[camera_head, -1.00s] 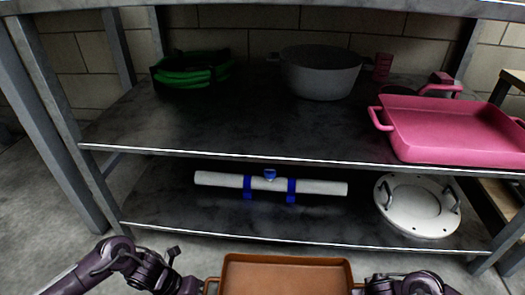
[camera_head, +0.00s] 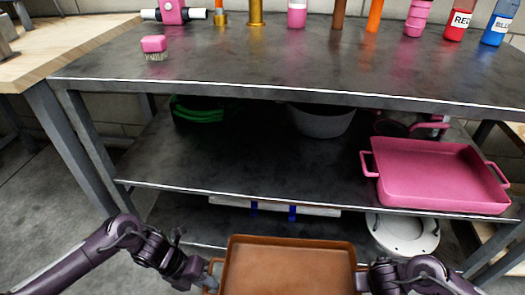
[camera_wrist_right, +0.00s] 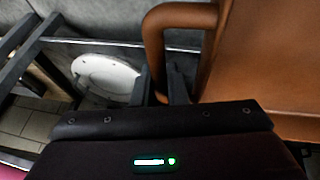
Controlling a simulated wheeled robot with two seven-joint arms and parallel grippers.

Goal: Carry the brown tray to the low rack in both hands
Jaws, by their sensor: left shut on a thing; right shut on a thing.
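The brown tray (camera_head: 290,268) is held level between my two grippers at the bottom of the head view, in front of the rack (camera_head: 250,190). My left gripper (camera_head: 208,277) is shut on the tray's left handle. My right gripper (camera_head: 362,277) is shut on the right handle; the right wrist view shows its fingers (camera_wrist_right: 162,85) at the brown handle (camera_wrist_right: 160,30). The tray's near edge is cut off by the head view's frame. The rack has a top, a middle shelf and a low shelf.
A pink tray (camera_head: 430,175) sits at the right of the middle shelf, with a grey pot (camera_head: 322,120) and green things (camera_head: 197,110) behind. The low shelf holds a white tube (camera_head: 270,208) and a white round plate (camera_head: 402,236). Bottles and a pink brush (camera_head: 154,46) stand on top.

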